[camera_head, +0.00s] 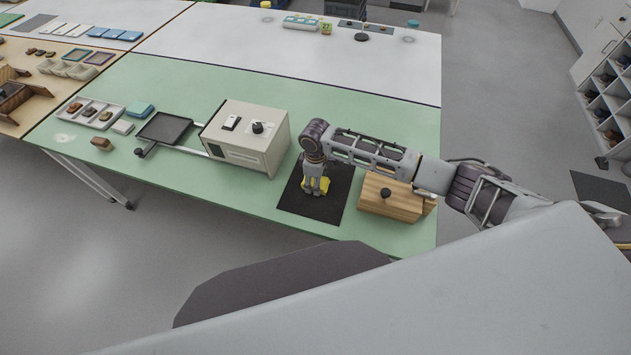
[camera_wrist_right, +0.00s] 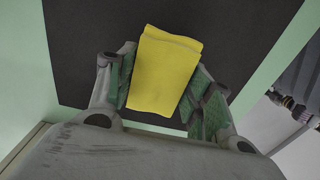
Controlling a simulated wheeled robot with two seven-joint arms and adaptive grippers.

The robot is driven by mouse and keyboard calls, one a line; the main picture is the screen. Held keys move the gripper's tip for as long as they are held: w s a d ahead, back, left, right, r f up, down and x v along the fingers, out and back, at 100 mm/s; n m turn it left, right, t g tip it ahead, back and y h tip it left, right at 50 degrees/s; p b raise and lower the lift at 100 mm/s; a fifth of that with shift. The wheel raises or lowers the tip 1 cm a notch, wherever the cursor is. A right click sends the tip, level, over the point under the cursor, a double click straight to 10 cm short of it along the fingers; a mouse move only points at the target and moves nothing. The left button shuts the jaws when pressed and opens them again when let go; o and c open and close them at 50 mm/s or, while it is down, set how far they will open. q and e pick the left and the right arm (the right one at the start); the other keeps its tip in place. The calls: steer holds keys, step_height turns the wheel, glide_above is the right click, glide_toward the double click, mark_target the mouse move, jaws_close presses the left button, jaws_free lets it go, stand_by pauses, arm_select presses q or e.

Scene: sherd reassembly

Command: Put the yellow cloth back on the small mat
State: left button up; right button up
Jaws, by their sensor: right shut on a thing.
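The yellow cloth (camera_wrist_right: 163,72) is folded and sits between the green-padded fingers of my right gripper (camera_wrist_right: 164,98). The dark small mat (camera_wrist_right: 234,38) lies behind and below the cloth in the right wrist view. In the head view my right gripper (camera_head: 316,186) points down over the mat (camera_head: 330,207), with a bit of the yellow cloth (camera_head: 324,184) showing at its fingers. The gripper is shut on the cloth. I cannot tell whether the cloth touches the mat. My left gripper is not in view.
A beige box device (camera_head: 245,138) stands left of the mat. A wooden block (camera_head: 392,203) with a dark knob stands close on the right. A dark tray (camera_head: 164,128) and a light tray (camera_head: 96,112) with small pieces lie farther left. The green table's front edge is near.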

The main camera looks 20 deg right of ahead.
steer(key=shift+f, duration=0.2)
steer(key=o, duration=0.9)
steer(key=shift+r, duration=0.1)
steer(key=shift+r, duration=5.95)
